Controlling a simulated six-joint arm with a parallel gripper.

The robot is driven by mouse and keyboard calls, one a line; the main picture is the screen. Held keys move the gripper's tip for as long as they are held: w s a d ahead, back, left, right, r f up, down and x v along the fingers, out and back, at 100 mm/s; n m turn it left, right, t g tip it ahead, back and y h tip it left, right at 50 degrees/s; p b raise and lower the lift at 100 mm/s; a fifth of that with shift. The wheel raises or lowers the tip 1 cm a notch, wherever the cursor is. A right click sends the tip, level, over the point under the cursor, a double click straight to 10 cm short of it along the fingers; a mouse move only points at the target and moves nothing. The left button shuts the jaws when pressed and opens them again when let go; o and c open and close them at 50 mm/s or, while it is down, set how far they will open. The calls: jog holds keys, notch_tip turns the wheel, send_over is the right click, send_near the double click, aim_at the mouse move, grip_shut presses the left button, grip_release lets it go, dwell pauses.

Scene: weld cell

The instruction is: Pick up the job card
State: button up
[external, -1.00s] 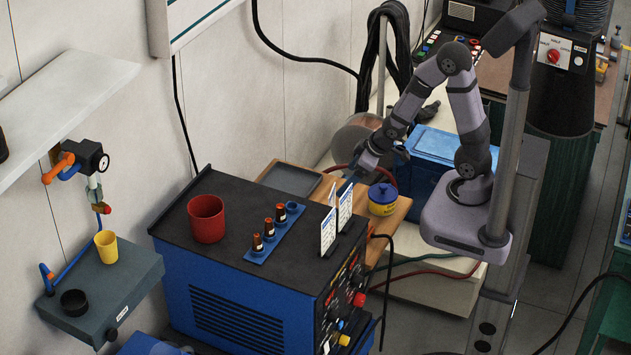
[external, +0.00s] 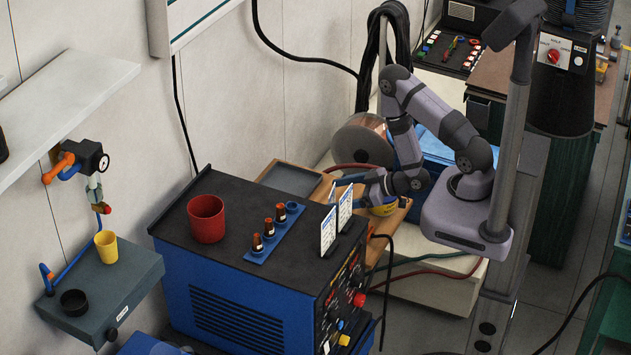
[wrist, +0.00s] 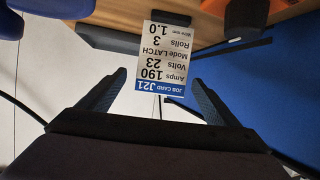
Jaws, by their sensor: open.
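The job card (wrist: 160,60) shows upside down in the wrist view, white with a blue band reading "JOB CARD J21". It lies between the open fingers of my gripper (wrist: 160,78) in that picture, with no visible contact. In the external view, two white cards stand upright at the right end of the blue machine's black top, a nearer card (external: 328,231) and a farther card (external: 345,208). My gripper (external: 350,183) is close to the farther card. I cannot tell from the external view which card reads J21.
On the black machine top (external: 235,205) stand a red cup (external: 206,219) and a blue rack (external: 262,250) with several small brown bottles. A yellow pot (external: 384,209) on the wooden board (external: 393,222) is partly hidden behind my wrist. A copper-coloured spool (external: 360,142) stands behind the arm.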

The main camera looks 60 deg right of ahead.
jog(key=shift+s+d+f, duration=0.1)
jog(key=shift+s+f, duration=0.3)
jog(key=shift+s, duration=0.15)
jog(key=shift+w+f, duration=0.1)
jog(key=shift+w+f+b, duration=0.25)
jog(key=shift+w+b, duration=0.15)
jog(key=shift+b, duration=0.35)
jog(key=shift+w+a+b, duration=0.2)
jog(key=shift+w+b, duration=0.25)
jog(key=shift+w, duration=0.05)
jog(key=shift+f, duration=0.1)
jog(key=shift+f+p+x, duration=0.2)
jog(key=shift+p+x, duration=0.9)
jog(key=shift+x, duration=1.5)
jog(key=shift+s, duration=0.1)
jog(key=c, duration=1.2)
